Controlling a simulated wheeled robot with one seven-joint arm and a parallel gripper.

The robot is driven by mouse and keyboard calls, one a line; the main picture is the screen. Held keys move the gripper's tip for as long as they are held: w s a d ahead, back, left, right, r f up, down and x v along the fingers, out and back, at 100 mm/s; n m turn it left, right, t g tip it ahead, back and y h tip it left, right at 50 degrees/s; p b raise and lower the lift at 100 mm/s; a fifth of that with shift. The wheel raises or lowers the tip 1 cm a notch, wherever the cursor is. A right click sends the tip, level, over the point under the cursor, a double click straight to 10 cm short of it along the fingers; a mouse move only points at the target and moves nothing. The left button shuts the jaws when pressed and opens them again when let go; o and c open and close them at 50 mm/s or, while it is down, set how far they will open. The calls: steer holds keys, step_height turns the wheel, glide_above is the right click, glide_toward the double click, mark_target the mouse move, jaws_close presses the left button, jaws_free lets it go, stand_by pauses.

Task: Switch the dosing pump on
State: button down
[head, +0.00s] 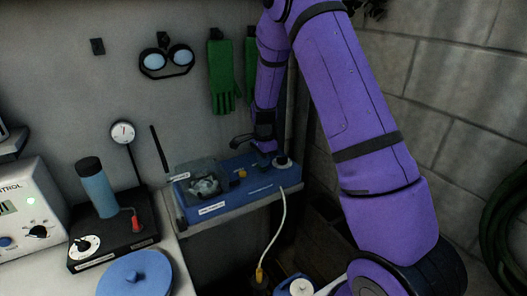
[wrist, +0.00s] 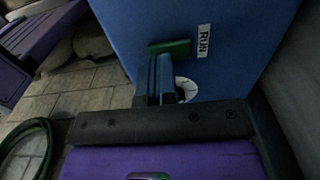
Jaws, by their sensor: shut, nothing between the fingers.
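The blue dosing pump (head: 262,181) sits on a shelf against the wall, with a clear-covered pump head at its left end. In the wrist view its blue face (wrist: 240,60) fills the upper right. A green rectangular piece (wrist: 170,47) is on that face beside a white RUN label (wrist: 204,41); I cannot tell whether it is lit. My gripper (wrist: 160,60) is shut and empty, its fingertips just below the green piece; contact is unclear. A white dial (wrist: 184,88) is partly hidden behind the fingers. In the head view my gripper (head: 267,147) is over the pump's right end.
A yellow knob (head: 242,173) is on the pump top. A white cable (head: 281,225) hangs from its front. Left are a black stand with a blue cylinder (head: 97,187), a white control box (head: 28,208) and a blue lid (head: 135,274). Green gloves (head: 221,75) hang behind my arm.

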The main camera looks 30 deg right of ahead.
mark_target(265, 169)
steer(key=shift+f, duration=0.45)
steer(key=shift+s+f, duration=0.15)
steer(key=shift+f, duration=0.05)
steer(key=shift+w+r, duration=0.3)
steer(key=shift+w, duration=0.5)
steer(key=shift+r, duration=0.1)
steer(key=shift+d+r, duration=0.1)
steer(key=shift+r, duration=0.3)
step_height(265, 169, up, 13)
steer(key=s, duration=0.2)
steer(key=shift+s, duration=0.2)
steer(key=shift+f, duration=0.1)
